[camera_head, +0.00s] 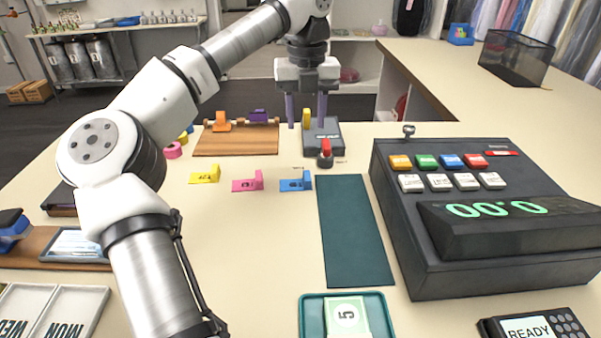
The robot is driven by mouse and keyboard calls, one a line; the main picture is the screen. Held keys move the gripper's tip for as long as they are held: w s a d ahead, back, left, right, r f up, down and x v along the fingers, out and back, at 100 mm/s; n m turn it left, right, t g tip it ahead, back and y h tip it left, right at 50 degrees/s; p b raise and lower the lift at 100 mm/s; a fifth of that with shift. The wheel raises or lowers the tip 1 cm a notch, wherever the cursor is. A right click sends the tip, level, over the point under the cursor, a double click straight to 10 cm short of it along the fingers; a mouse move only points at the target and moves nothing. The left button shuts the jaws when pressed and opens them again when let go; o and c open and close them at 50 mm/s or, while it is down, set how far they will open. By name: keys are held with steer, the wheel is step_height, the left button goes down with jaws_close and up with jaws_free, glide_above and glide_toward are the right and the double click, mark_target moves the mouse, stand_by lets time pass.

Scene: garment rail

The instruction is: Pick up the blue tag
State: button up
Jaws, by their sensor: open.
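The blue tag (296,183) lies flat on the counter, with a raised block at its right end and dark print on its flat part. A pink tag (247,182) lies to its left, and a yellow tag (205,175) lies further left. My gripper (307,112) points down with its two purple fingers apart. It appears above and beyond the blue tag in the picture, in front of a dark device, and holds nothing. The gap between the fingers shows a yellow piece behind it.
A wooden board (236,141) with orange and purple pieces stands behind the tags. A dark device (327,132) with a red part is near my gripper. A dark green mat (354,230) and the cash register (480,220) lie to the right. Bare counter is in front of the tags.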

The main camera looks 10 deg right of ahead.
glide_above(307, 175)
steer(key=f, duration=0.7)
steer(key=shift+w+a+f+p, duration=0.1)
steer(key=shift+w+f+p, duration=0.15)
steer(key=shift+f+p, duration=0.05)
steer(key=shift+s+f+p, duration=0.2)
steer(key=shift+f+p, duration=0.15)
steer(key=shift+f, duration=1)
steer(key=shift+s+f+p, duration=0.15)
steer(key=shift+f+p, duration=0.2)
steer(key=shift+f, duration=0.95)
jaws_close()
